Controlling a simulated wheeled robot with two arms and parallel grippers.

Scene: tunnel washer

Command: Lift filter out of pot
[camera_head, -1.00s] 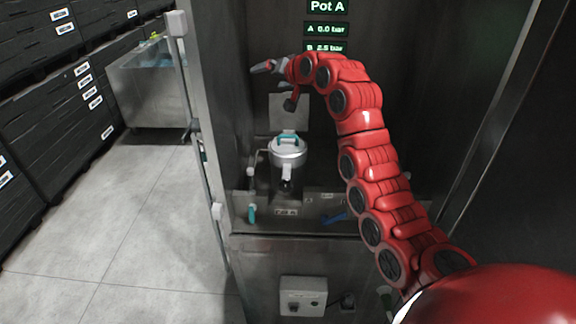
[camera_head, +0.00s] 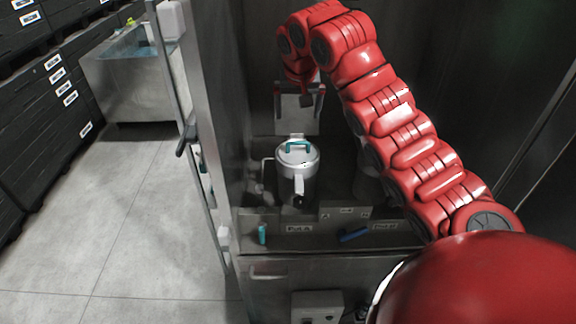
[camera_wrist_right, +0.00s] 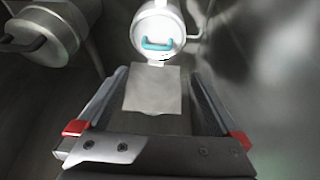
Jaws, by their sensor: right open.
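My left gripper is out of view.
A second pot (camera_wrist_right: 35,35) is at the left of the right wrist view. A teal lever (camera_head: 262,234) and a blue lever (camera_head: 354,235) are on the front ledge. The cabinet's wall and door edge stand left of the pot. A steel basin (camera_head: 125,85) is farther left.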

